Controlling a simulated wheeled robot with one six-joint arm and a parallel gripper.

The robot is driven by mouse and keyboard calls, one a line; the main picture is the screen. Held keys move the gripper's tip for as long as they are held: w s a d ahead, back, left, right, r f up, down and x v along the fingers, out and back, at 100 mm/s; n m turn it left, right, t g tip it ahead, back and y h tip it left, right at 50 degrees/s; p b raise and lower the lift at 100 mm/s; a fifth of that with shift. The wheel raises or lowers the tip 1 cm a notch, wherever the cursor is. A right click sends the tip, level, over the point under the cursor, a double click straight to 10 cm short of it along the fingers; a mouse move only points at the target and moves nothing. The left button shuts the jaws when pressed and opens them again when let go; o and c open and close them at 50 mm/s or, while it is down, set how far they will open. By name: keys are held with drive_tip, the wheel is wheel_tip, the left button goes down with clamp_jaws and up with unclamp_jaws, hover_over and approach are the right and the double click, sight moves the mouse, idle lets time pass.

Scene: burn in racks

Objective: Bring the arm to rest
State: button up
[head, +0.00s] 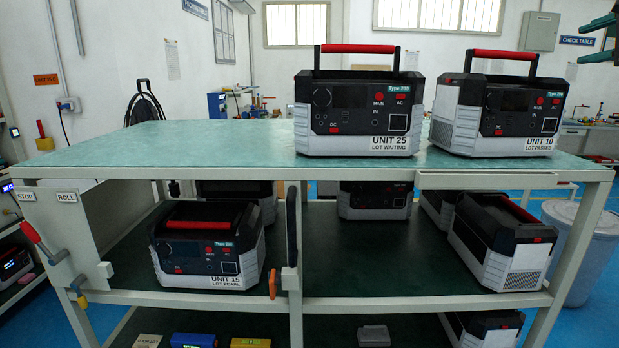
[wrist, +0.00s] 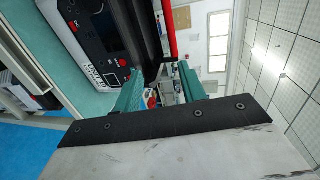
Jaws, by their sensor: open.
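My gripper (head: 598,40) shows at the top right edge of the head view, where its green fingers reach in above and to the right of UNIT 10 (head: 497,115). In the wrist view my gripper (wrist: 160,86) has its two green fingers apart, with nothing held between them. A power unit with a red handle (wrist: 168,30) stands beyond the fingers there, turned on its side in the picture; its label is too small to read surely. The rest of my arm is outside the head view.
UNIT 25 (head: 358,113) and UNIT 10 stand on the green-topped rack (head: 220,145), handles raised. UNIT 15 (head: 207,245) and several other units sit on the shelf below. A grey bin (head: 585,250) stands at the right. The top's left half is clear.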

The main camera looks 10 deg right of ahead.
drive_tip(key=s+a+f+n+g+y, duration=0.2)
drive_tip(key=a+f+n+g, duration=0.15)
drive_tip(key=a+f, duration=0.55)
drive_tip(key=s+a+f+n+g+y, duration=0.2)
drive_tip(key=a+f+n+g, duration=0.3)
drive_tip(key=f, duration=0.7)
drive_tip(key=s+a+f+n+g, duration=0.2)
drive_tip(key=s+a+f+n, duration=0.1)
drive_tip(key=a, duration=0.4)
drive_tip(key=s+a+f+n+g, duration=0.2)
drive_tip(key=s+a+f+n, duration=0.2)
drive_tip(key=s+a+f, duration=0.2)
drive_tip(key=s+a+f+n+g+h, duration=0.1)
drive_tip(key=s+a+f+n, duration=0.3)
drive_tip(key=a, duration=0.6)
wheel_tip(320, 180, down, 2)
drive_tip(key=shift+s+f+g, duration=0.2)
drive_tip(key=shift+s+g, duration=0.25)
drive_tip(key=shift+s, duration=0.3)
drive_tip(key=shift+a+n, duration=0.1)
drive_tip(key=shift+n, duration=0.15)
drive_tip(key=shift+c, duration=0.5)
